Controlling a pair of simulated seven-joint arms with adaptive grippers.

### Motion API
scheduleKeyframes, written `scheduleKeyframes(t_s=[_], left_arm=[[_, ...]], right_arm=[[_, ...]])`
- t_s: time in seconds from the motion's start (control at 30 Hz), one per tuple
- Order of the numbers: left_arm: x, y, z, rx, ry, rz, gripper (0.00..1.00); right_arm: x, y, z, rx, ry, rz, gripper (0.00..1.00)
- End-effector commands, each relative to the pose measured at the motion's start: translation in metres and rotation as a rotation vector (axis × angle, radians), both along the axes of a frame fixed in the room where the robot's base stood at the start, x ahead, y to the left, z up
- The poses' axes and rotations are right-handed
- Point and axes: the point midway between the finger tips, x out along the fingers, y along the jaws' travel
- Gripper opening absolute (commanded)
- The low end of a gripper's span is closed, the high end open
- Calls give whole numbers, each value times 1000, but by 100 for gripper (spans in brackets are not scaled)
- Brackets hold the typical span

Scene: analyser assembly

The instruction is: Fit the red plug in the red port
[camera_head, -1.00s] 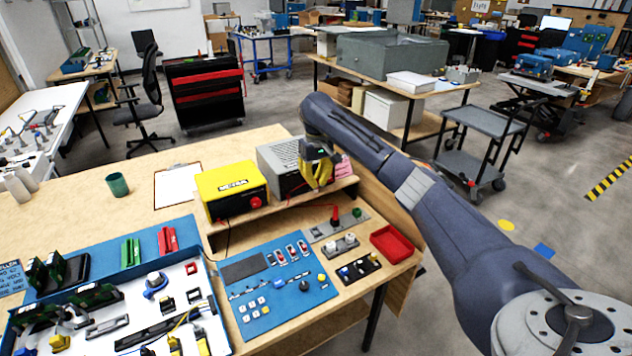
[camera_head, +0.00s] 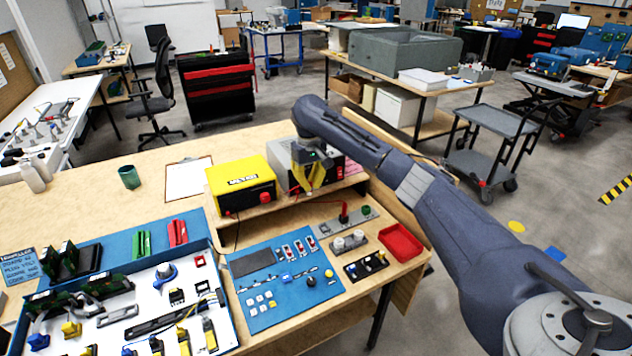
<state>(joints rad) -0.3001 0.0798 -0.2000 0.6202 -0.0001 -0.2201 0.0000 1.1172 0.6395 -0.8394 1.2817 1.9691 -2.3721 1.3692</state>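A red plug (camera_head: 343,211) stands upright on a grey strip plate (camera_head: 326,230) at the right of the bench, with a thin red lead running left from it. A green piece stands beside it on the same plate. I cannot make out the red port under or near the plug. My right gripper (camera_head: 311,188) has yellow fingers pointing down, in front of the grey instrument box (camera_head: 284,165), above and left of the plug and apart from it. Whether its fingers are open is unclear. My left gripper is not in view.
A yellow meter box (camera_head: 241,183) stands left of the grey box on a raised shelf. A blue panel (camera_head: 262,292) with switches and knobs lies in front. A red tray (camera_head: 401,242) is at the right edge. The bench is clear around the green cup (camera_head: 129,177).

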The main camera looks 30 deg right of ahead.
Motion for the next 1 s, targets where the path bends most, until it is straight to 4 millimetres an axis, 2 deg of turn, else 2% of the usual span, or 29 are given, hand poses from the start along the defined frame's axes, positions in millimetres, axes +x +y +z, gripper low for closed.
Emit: scheduleKeyframes(t_s=[1.0], left_arm=[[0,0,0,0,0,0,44]], right_arm=[[12,74,-14,0,-1,-1,0]])
